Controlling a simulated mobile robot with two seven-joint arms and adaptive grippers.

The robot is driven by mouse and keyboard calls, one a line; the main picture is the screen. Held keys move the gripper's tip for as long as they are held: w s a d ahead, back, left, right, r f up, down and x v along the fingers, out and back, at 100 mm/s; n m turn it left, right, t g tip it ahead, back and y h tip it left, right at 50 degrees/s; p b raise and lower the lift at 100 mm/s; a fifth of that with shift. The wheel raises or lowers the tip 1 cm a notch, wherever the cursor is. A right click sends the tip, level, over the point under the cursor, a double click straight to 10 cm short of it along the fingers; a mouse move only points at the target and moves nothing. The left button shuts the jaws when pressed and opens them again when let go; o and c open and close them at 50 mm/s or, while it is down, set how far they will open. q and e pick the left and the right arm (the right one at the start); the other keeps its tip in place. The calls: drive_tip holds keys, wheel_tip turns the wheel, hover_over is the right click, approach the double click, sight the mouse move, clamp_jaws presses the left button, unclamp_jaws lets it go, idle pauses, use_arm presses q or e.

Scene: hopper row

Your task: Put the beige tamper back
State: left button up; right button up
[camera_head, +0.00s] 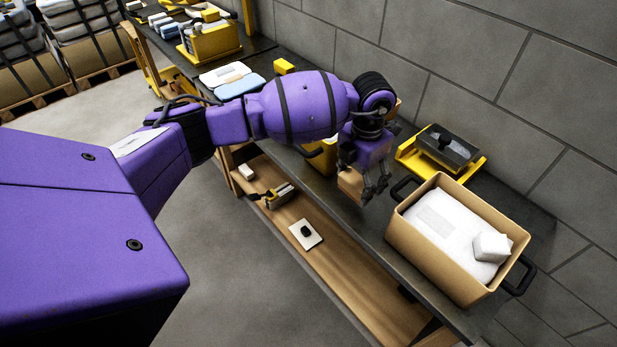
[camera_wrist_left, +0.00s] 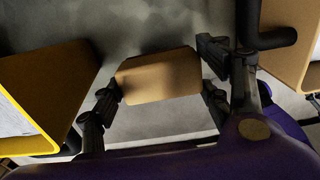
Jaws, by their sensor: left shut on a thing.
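The beige tamper (camera_head: 349,184) is a small beige block held in my left gripper (camera_head: 367,187), just left of the beige crate. In the left wrist view the tamper (camera_wrist_left: 158,76) shows between the dark fingers, which are shut on it. Dark grey bench surface shows beyond it, and it looks held above the bench; the exact gap is hard to judge. My own purple arm hides part of the bench behind it. My right gripper is not in view.
The beige crate (camera_head: 398,230) with black handles holds white material and a white block. A yellow holder (camera_head: 411,160) with a dark block stands behind it. A yellow hopper (camera_head: 322,160) is partly hidden by my arm. A wooden shelf (camera_head: 345,268) runs below the bench.

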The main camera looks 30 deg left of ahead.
sight(356, 187)
use_arm(q)
drive_tip(key=shift+w+a+f, duration=0.1)
drive_tip(key=shift+w+f, duration=0.15)
drive_tip(key=shift+f, duration=1.4)
drive_tip(key=o, duration=1.3)
drive_tip(key=shift+f, duration=0.1)
